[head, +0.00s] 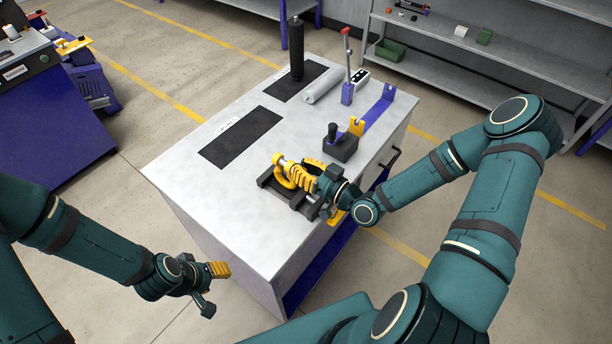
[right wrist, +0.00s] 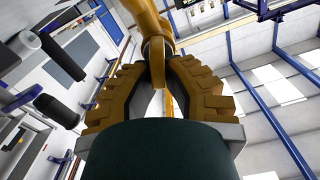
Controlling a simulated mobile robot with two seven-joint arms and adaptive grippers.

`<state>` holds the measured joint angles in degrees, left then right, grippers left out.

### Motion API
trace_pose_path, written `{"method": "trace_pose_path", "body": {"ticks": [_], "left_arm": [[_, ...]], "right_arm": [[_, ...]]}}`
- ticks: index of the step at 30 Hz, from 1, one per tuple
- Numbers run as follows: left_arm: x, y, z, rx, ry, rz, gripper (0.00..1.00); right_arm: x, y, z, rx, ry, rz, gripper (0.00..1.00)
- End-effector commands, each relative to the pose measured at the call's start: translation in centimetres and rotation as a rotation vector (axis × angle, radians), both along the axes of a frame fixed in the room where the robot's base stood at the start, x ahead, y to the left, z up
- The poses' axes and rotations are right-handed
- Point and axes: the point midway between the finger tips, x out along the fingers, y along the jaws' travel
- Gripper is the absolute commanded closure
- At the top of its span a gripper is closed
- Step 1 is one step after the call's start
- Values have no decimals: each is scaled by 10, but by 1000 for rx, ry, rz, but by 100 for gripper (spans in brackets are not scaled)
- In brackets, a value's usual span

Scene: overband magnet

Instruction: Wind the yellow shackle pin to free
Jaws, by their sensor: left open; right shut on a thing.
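The yellow shackle (head: 283,179) sits in a dark cradle (head: 266,182) near the front edge of the grey bench. A silvery pin end (head: 283,162) shows at its upper left. My right gripper (head: 300,175) reaches in from the right, its yellow fingers at the shackle. In the right wrist view, its two fingers (right wrist: 157,88) are shut on a flat yellow part (right wrist: 156,50), which appears to be the pin's head. The fingers hide most of the pin in the head view. My left gripper (head: 215,275) is open and empty, off the bench's front left side.
A dark block with a knob (head: 341,147) stands just behind the shackle. A black cylinder (head: 296,48), a grey roll (head: 323,85), a red-topped lever (head: 347,70) and a blue bracket (head: 380,108) stand further back. A black mat (head: 240,136) lies left; the bench's front left is clear.

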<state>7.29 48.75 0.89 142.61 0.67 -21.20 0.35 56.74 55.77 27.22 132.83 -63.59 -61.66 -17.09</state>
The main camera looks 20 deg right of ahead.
Motion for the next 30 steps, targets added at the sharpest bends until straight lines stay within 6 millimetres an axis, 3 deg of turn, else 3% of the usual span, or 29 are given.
{"method": "trace_pose_path", "body": {"ticks": [12, 24, 30], "left_arm": [[0, 0, -23, 0, 0, 0, 53], [0, 0, -24, 0, 0, 0, 53], [0, 0, -35, 0, 0, 0, 53]], "right_arm": [[-2, 4, -1, -243, -144, 3, 100], [-2, 4, 0, -268, -158, -1, 100], [-2, 4, -2, -338, -199, -1, 100]]}}
